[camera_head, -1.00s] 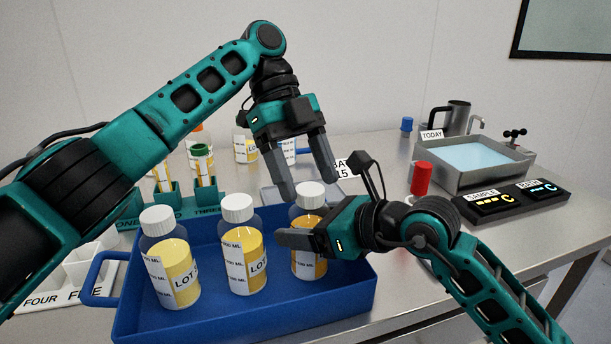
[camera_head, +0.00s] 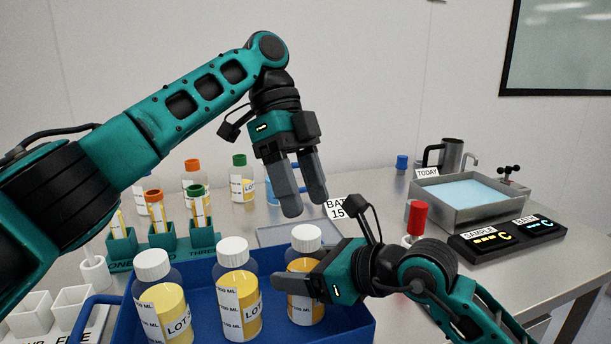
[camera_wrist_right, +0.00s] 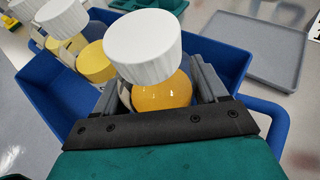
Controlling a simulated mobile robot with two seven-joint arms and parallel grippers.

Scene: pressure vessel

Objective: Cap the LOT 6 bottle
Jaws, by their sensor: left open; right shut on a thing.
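Three white-capped bottles of yellow liquid stand in the blue tray (camera_head: 350,334): a left bottle (camera_head: 163,310), a middle bottle (camera_head: 238,300) and a right bottle (camera_head: 305,262). The lot numbers are not readable. My right gripper (camera_head: 298,283) is shut around the right bottle's body from the right. In the right wrist view that bottle's white cap (camera_wrist_right: 143,45) stands above the fingers, with the orange-yellow body (camera_wrist_right: 163,95) between them. My left gripper (camera_head: 304,207) is open and empty, pointing down just above the right bottle's cap.
Behind the tray are a tube rack (camera_head: 165,240) with capped tubes, an orange-capped bottle (camera_head: 193,178) and a green-capped bottle (camera_head: 241,180). A flat grey tray (camera_head: 275,237) lies behind the bottles. A water bath (camera_head: 465,192) and displays (camera_head: 505,237) stand right.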

